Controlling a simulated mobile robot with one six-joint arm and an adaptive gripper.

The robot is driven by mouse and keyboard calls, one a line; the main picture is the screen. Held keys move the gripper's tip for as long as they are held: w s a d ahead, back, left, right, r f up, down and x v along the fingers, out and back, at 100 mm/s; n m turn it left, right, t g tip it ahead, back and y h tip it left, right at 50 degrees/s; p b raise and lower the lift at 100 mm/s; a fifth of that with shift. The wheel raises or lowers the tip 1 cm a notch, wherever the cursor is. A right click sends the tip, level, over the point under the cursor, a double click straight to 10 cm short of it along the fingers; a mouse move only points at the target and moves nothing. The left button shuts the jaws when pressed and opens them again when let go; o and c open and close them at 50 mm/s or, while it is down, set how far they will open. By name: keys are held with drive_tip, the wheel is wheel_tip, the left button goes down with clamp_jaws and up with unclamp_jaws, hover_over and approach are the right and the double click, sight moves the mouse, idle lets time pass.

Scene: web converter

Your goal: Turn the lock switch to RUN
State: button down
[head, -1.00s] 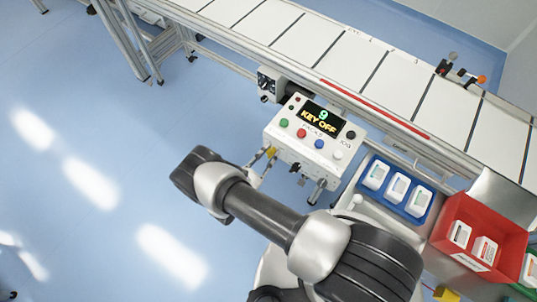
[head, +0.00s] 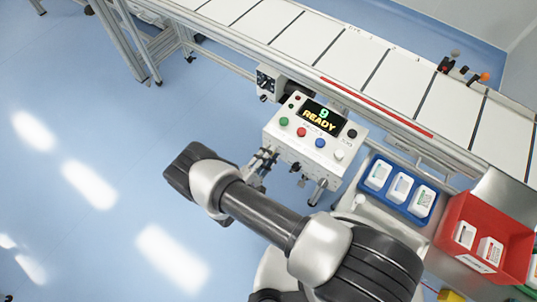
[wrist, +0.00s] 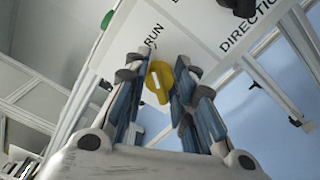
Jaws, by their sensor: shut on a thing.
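The yellow lock switch (wrist: 158,82) is on the panel face of the white control box (head: 346,160). In the wrist view it sits between the fingertips of my gripper (wrist: 166,84), which is shut on it. The white mark on the switch lies roughly in line with the printed RUN label (wrist: 153,38), just above it. In the head view my gripper (head: 264,160) is at the left front side of the box and hides the switch. The box's display (head: 318,117) reads 9 and READY.
Green, red, blue and white buttons are on the box top. The wrist view also shows a DIRECTION label (wrist: 248,27) and a black knob. A conveyor (head: 350,60) runs behind. A blue tray (head: 388,212) and a red bin (head: 508,245) are at right. Floor at left is clear.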

drive_tip(key=c, duration=2.3)
unclamp_jaws()
drive_tip(key=m, duration=0.4)
drive_tip(key=shift+m, duration=0.4)
drive_tip(key=shift+o, duration=0.2)
drive_tip(key=o, duration=0.9)
drive_tip(key=v, duration=1.2)
